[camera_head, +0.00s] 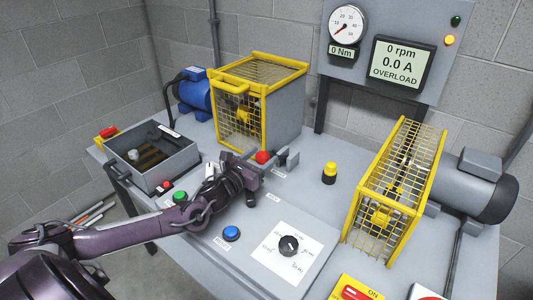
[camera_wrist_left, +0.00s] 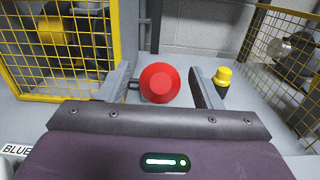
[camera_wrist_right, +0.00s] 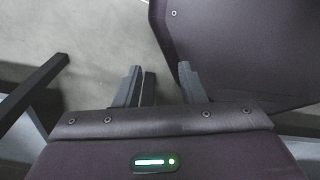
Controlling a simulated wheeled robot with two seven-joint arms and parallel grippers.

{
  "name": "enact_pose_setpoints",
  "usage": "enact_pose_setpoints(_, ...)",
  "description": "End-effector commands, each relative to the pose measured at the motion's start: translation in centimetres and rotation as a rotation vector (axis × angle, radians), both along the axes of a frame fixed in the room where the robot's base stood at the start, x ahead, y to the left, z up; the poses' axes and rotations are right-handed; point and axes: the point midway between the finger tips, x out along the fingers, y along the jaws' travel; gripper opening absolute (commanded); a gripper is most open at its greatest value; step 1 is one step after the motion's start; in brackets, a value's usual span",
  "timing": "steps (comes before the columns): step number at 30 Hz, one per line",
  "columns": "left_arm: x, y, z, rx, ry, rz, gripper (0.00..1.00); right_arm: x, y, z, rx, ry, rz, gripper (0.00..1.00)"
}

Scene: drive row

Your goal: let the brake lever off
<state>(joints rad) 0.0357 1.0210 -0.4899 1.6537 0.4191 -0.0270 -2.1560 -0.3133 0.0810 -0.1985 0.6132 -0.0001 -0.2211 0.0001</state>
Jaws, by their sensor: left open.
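The brake lever's red ball knob (camera_head: 262,157) stands on the grey bench in front of the left yellow cage. In the left wrist view the red knob (camera_wrist_left: 159,85) shows between the fingers of my left gripper (camera_wrist_left: 159,78), with gaps on both sides. The left gripper (camera_head: 268,160) is open in the head view. The lever's shaft is mostly hidden. My right gripper (camera_wrist_right: 160,82) shows only in its own wrist view, over the floor. Its fingers are apart with nothing between them.
A yellow cage (camera_head: 259,64) with a blue motor (camera_head: 193,92) stands behind; another cage (camera_head: 415,145) is at right. An open grey box (camera_head: 165,182), a green button (camera_head: 180,197), a blue button (camera_head: 231,233), a dial (camera_head: 289,243) and a yellow-topped button (camera_head: 330,168) surround the arm. The display (camera_head: 401,65) reads OVERLOAD.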

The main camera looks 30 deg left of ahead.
Motion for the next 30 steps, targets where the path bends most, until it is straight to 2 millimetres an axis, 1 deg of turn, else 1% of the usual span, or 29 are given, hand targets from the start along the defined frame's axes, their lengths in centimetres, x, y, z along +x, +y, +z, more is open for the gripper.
enact_pose_setpoints(1,0.8,0.0,0.2,-0.002,-0.003,0.002,0.59,0.1,0.0,0.1,0.0,0.0,0.0,0.36)
enact_pose_setpoints(3,1.5,-0.1,0.1,-0.002,-0.003,0.002,0.59,0.3,0.0,0.2,0.0,-0.004,0.0,0.36)
enact_pose_setpoints(6,2.2,-0.2,0.0,-0.001,-0.001,0.001,0.59,1.1,0.0,0.3,0.001,-0.015,0.001,0.36)
enact_pose_setpoints(10,2.6,-0.2,0.0,-0.001,0.0,0.0,0.59,1.9,0.1,0.4,0.003,-0.027,0.001,0.36)
enact_pose_setpoints(17,2.6,-0.2,-0.1,-0.001,0.001,-0.001,0.59,1.9,0.2,0.4,0.003,-0.028,0.001,0.36)
enact_pose_setpoints(30,2.6,-0.2,0.0,-0.001,0.001,0.0,0.01,1.4,0.2,0.4,0.002,-0.02,0.002,0.36)
